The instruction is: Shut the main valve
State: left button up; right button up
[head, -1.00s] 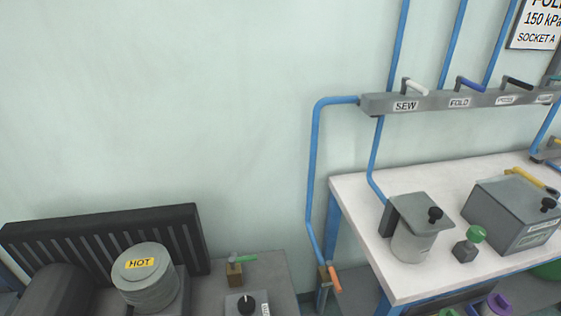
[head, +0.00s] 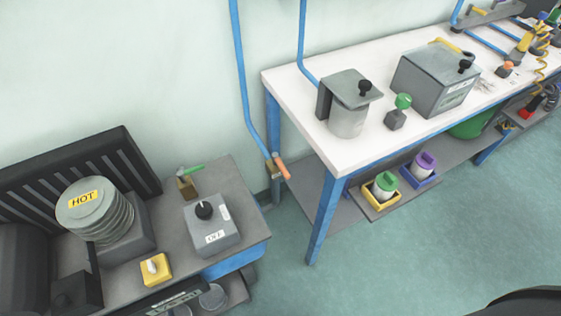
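No label reading main valve is legible. A valve with an orange handle (head: 282,169) and a brass-coloured body (head: 271,169) sits at the lower end of a blue pipe (head: 240,85), between the two benches. Its handle slopes down to the right, roughly in line with the pipe's lower run. A second valve with a green handle (head: 192,168) stands on a brass-coloured block (head: 187,187) on the grey bench at the left; its handle lies nearly level. Neither of my grippers is in view, and nothing touches either valve.
The grey bench (head: 225,175) holds a stack marked HOT (head: 95,207), a grey knob box (head: 211,229) and a yellow switch (head: 156,268). The white table (head: 340,150) holds grey machines. Its lower shelf carries green and purple spools. Open green floor (head: 400,245) lies in front.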

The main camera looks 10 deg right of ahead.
aim_at(276, 160)
jog(key=l, duration=1.25)
jog(key=i, duration=0.05)
